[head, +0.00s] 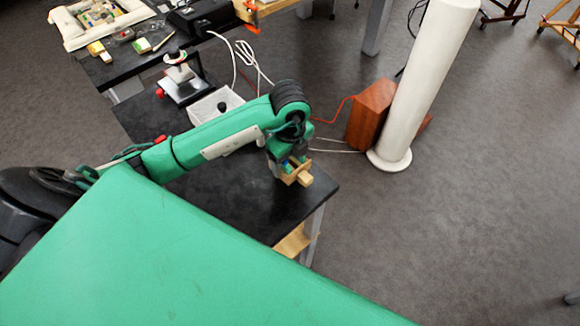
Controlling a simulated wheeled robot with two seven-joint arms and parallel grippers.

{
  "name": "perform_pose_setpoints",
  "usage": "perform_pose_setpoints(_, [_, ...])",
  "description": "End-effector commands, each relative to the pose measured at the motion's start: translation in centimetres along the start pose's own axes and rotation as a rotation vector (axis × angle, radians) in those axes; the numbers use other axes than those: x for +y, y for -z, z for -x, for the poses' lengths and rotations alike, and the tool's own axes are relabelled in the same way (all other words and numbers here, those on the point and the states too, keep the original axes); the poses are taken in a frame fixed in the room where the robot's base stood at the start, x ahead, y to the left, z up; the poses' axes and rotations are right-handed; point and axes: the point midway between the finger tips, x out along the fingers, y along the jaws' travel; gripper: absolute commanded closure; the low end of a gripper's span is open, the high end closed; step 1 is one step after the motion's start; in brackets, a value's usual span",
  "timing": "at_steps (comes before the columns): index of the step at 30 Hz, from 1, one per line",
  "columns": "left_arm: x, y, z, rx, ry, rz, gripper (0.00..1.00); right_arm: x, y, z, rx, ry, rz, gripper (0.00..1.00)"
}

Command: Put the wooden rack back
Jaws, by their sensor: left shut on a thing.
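My left arm reaches in from the left across the black table (236,190). My left gripper (291,166) points down over the table's near right corner. It is shut on the small wooden rack (303,179), a light wood piece that shows below the fingers. Small blue and green bits show at the rack, partly hidden by the gripper. I cannot tell whether the rack touches the tabletop. My right gripper is out of view.
A white box (206,116) and a black-based instrument (185,88) with a white top stand behind my arm. A white column (428,80) and a reddish-brown wooden box (370,112) stand on the floor beyond the table's right end. Cables run there.

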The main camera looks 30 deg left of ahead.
Motion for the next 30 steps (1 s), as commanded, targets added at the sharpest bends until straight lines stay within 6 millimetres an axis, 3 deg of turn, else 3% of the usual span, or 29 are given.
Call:
perform_pose_setpoints(9, [0.1, 0.0, -4.0, 0.000, -0.001, 0.001, 0.52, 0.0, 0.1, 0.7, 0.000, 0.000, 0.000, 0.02])
perform_pose_setpoints(20, [0.0, 0.0, -4.5, 0.000, 0.000, 0.000, 0.52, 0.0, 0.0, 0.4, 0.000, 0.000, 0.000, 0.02])
perform_pose_setpoints(21, [0.1, 0.0, -4.5, 0.000, -0.001, 0.000, 0.26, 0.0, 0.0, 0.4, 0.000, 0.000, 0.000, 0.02])
perform_pose_setpoints(24, [0.1, 0.0, -4.5, 0.000, -0.001, 0.000, 0.06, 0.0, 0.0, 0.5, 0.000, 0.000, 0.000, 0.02])
perform_pose_setpoints(30, [0.1, 0.0, -4.4, 0.000, -0.001, 0.000, 0.06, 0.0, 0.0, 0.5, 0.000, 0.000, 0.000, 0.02])
